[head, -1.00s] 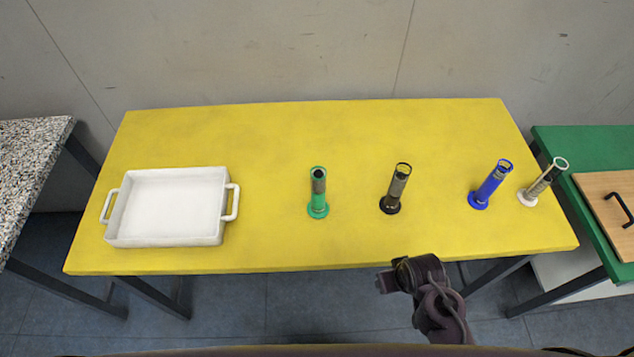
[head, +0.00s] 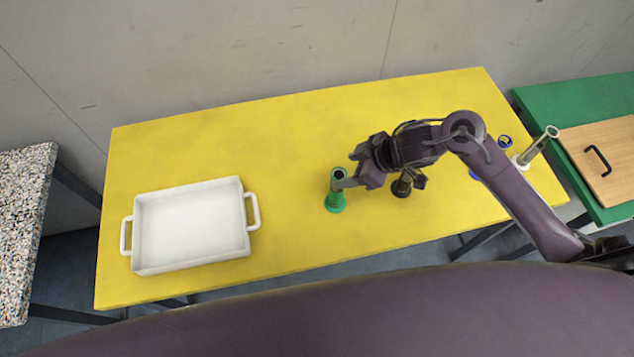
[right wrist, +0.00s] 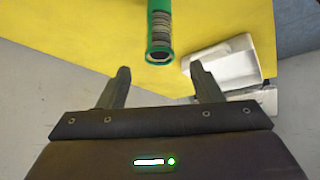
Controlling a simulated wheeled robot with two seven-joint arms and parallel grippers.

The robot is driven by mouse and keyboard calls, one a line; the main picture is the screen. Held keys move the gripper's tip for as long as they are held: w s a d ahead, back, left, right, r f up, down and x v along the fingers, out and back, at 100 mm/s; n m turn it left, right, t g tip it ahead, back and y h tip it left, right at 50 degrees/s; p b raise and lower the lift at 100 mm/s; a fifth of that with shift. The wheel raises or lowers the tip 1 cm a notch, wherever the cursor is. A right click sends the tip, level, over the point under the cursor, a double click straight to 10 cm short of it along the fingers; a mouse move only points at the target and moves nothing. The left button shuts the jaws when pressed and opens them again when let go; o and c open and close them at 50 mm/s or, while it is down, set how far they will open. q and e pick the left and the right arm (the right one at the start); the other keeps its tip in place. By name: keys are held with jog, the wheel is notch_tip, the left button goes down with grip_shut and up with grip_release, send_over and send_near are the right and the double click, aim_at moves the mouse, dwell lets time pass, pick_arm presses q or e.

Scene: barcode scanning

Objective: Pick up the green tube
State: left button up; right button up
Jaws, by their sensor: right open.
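The green tube (head: 335,193) stands upright on the yellow table, right of the white tray. In the right wrist view the green tube (right wrist: 160,28) shows at the top middle, its dark open mouth towards the fingers. My right gripper (head: 347,181) is at the tube's upper part, coming from the right. In the right wrist view my right gripper (right wrist: 160,86) is open, its fingers on either side of the tube's line, with the tube just beyond the tips. The gap between them looks empty. My left gripper is not in view.
The white tray (head: 247,225) is on the table's left part. A black tube (head: 401,188) stands right of the green one, partly behind my gripper. A blue tube (head: 504,141) is mostly hidden by my arm; a white tube (head: 537,146) stands at the right edge.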

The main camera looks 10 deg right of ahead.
aim_at(344, 176)
jog(key=shift+w, duration=0.2)
jog(key=shift+a+f+g, duration=0.2)
jog(key=shift+f+g, duration=0.1)
jog(key=shift+g, duration=0.1)
jog(key=f, duration=0.1)
jog(key=f+p, duration=0.1)
jog(key=f, duration=0.1)
jog(key=shift+w+a+f, duration=0.1)
jog(key=shift+w+a, duration=0.05)
jog(key=shift+a, duration=0.05)
jog(key=x, duration=0.1)
jog(key=p+x, duration=0.1)
jog(key=shift+w+a+f, duration=0.15)
jog(key=shift+w+f, duration=0.05)
jog(key=shift+w, duration=0.1)
jog(key=shift+w+a+f, duration=0.1)
jog(key=shift+a+f, duration=0.15)
jog(key=shift+f, duration=0.15)
jog(key=shift+d, duration=0.15)
jog(key=shift+c, duration=1.3)
jog(key=c, duration=1)
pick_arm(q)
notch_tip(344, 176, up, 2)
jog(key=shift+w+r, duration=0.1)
pick_arm(e)
grip_shut()
